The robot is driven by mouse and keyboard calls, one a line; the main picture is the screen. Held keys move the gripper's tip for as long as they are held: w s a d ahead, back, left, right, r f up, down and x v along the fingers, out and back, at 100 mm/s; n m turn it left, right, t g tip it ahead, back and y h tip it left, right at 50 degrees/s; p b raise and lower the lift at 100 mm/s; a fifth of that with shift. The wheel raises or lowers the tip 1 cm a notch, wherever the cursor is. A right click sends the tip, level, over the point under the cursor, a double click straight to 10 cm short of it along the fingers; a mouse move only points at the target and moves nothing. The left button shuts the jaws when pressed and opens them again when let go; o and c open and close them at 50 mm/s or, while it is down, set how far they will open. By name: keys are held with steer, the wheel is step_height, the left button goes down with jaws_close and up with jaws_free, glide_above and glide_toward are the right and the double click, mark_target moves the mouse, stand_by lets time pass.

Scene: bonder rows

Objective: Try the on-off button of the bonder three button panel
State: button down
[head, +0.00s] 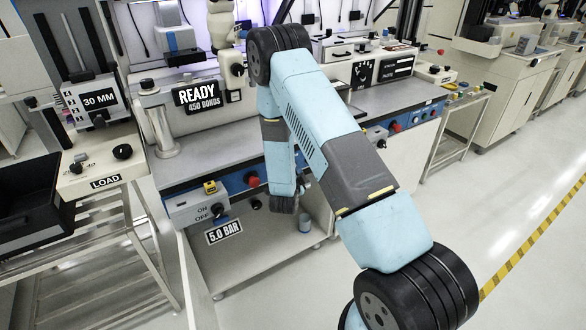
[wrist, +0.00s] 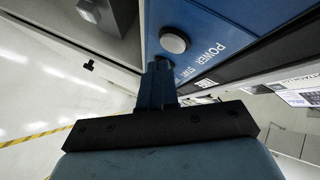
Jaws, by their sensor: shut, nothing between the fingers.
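In the wrist view, a round pale button (wrist: 175,40) with a dark ring sits on a blue panel (wrist: 222,32). White lettering reading POWER runs beside it, with a second word, partly hidden, that looks like START. My gripper (wrist: 160,66) is shut and empty, its fingertips just below and left of the button in the picture. I cannot tell whether they touch the panel. In the head view the blue front strip (head: 233,184) of the bench shows a red button (head: 252,179); my arm hides the strip further right, and my gripper is hidden too.
A grey box with an ON/OFF knob (head: 218,210) and a 5.0 BAR sign (head: 224,232) sit left of my arm. A yellow-topped switch (head: 210,187) is above. A LOAD stand (head: 100,175) is at the left. The floor is clear at the right.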

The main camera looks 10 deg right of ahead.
steer(key=s, duration=0.1)
steer(key=s+d, duration=0.1)
steer(key=s, duration=0.2)
steer(key=shift+s+d, duration=0.3)
steer(key=shift+s, duration=0.1)
stand_by(0.8)
steer(key=a+r+n+g+y, duration=0.1)
steer(key=a+r+n+y, duration=0.15)
steer(key=r, duration=0.85)
steer(key=a+r+n+g+y, duration=0.1)
steer(key=r+n+g+y, duration=0.15)
steer(key=r, duration=0.85)
steer(key=s+r+n+y, duration=0.2)
steer(key=s+r+n, duration=0.2)
steer(key=s+r, duration=0.5)
steer(key=s+d+r+n+g, duration=0.1)
steer(key=s+r+n, duration=0.3)
steer(key=s, duration=0.9)
steer(key=s+d+r+n+g, duration=0.2)
steer(key=s+r, duration=0.6)
steer(key=s, duration=0.4)
steer(key=shift+s+d+r+n+g, duration=0.15)
steer(key=shift+s+d+n+g, duration=0.15)
steer(key=shift+n+g, duration=0.6)
